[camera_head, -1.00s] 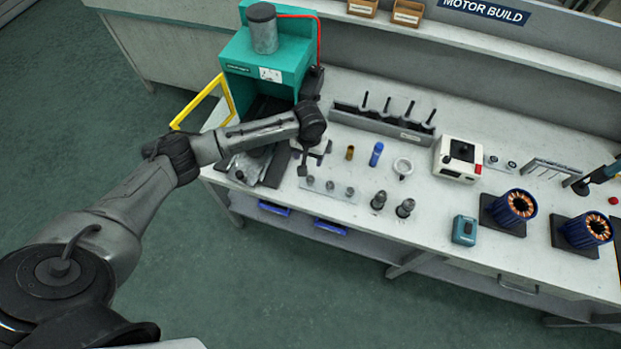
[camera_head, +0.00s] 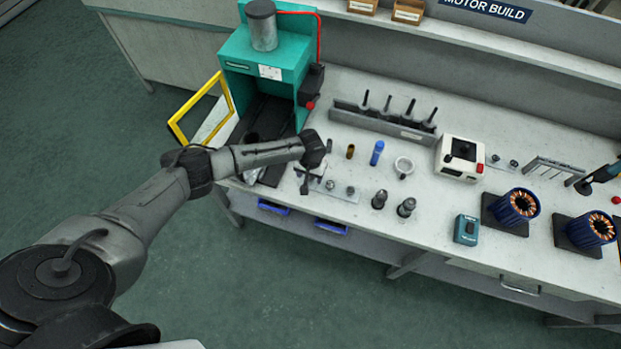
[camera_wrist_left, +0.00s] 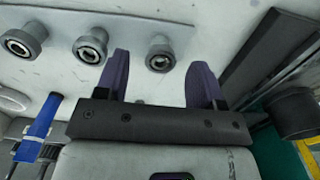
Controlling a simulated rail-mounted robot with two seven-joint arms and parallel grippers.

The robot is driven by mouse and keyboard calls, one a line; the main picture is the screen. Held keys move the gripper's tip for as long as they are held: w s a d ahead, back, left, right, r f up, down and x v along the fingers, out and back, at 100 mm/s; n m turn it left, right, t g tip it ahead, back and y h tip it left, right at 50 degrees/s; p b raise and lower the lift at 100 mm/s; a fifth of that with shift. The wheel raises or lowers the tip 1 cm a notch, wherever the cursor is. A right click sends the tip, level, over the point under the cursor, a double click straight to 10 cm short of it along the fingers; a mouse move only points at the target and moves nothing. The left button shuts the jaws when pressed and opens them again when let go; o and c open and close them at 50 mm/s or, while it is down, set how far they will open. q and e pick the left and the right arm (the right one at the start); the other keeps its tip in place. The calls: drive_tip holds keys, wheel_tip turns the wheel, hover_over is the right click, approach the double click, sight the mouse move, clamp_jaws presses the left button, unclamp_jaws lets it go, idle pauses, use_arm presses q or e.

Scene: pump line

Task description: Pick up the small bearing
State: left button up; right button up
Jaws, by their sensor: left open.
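Three short grey ring-shaped bearings stand in a row on a thin pale plate (camera_wrist_left: 128,20). In the left wrist view they are a left one (camera_wrist_left: 22,42), a middle one (camera_wrist_left: 90,45) and a right one (camera_wrist_left: 160,54). My left gripper (camera_wrist_left: 157,62) is open and empty. The right bearing shows in the gap between its two fingers. In the head view the gripper (camera_head: 306,184) hides that bearing; the middle (camera_head: 330,185) and left (camera_head: 350,190) ones show beside it. My right gripper is not in view.
A teal press (camera_head: 268,55) with its yellow-framed door (camera_head: 200,108) open stands behind my left arm.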

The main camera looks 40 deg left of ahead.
sight(313, 180)
use_arm(q)
drive_tip(key=shift+f, duration=0.45)
drive_tip(key=shift+c, duration=0.3)
drive_tip(key=c, duration=0.8)
drive_tip(key=shift+o, duration=0.2)
drive_tip(key=shift+r, duration=0.45)
drive_tip(key=r, duration=0.2)
drive_tip(key=d+r, duration=0.1)
drive_tip(key=shift+r+p, duration=0.35)
drive_tip(key=shift+r, duration=0.05)
drive_tip(key=d+r, duration=0.6)
drive_tip(key=d, duration=0.4)
drive_tip(key=shift+d+r, duration=0.15)
drive_tip(key=shift+d, duration=0.15)
